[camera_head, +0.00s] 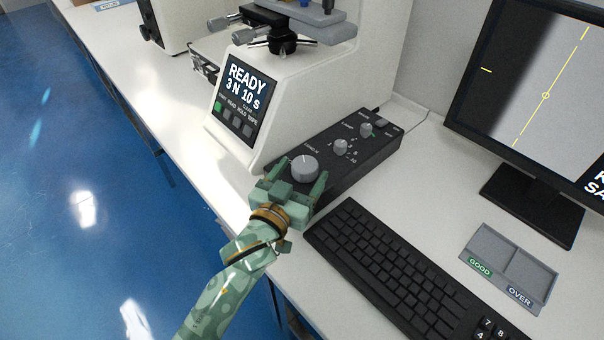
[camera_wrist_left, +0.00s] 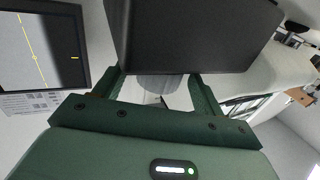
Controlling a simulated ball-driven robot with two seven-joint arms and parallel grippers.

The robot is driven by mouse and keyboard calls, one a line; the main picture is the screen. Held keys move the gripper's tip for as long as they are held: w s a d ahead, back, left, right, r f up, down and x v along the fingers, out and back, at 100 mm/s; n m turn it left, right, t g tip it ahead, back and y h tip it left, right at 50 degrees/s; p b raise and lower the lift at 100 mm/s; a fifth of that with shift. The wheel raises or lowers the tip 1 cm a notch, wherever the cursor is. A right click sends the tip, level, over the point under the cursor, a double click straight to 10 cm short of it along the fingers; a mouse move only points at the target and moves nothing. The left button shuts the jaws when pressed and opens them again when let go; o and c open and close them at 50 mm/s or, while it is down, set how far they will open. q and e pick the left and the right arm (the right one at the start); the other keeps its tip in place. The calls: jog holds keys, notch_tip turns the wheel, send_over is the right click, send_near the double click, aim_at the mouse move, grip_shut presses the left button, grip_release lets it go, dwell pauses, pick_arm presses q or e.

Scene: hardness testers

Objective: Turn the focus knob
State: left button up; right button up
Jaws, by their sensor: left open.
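A black control box (camera_head: 345,150) on the desk carries a large round grey knob (camera_head: 305,168) at its near end and two smaller grey knobs further back. The labels beside them are too small to read surely, so I cannot tell from print which is the focus knob. My left gripper (camera_head: 301,173) is open, with one finger on each side of the large knob. In the left wrist view, the grey knob (camera_wrist_left: 162,88) shows between the fingers, in front of the dark box (camera_wrist_left: 195,35). I cannot tell whether the fingers touch it. My right gripper is not in view.
The white tester (camera_head: 290,85) with its "READY 3 N 10 s" screen stands just behind-left of the box. A black keyboard (camera_head: 395,275) lies close to the right. A monitor (camera_head: 535,90) and a grey GOOD/OVER tray (camera_head: 508,262) are further right. The desk edge runs under my left arm.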

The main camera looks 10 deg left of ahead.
pick_arm(q)
jog(key=shift+w+d, duration=0.1)
jog(key=shift+w, duration=0.25)
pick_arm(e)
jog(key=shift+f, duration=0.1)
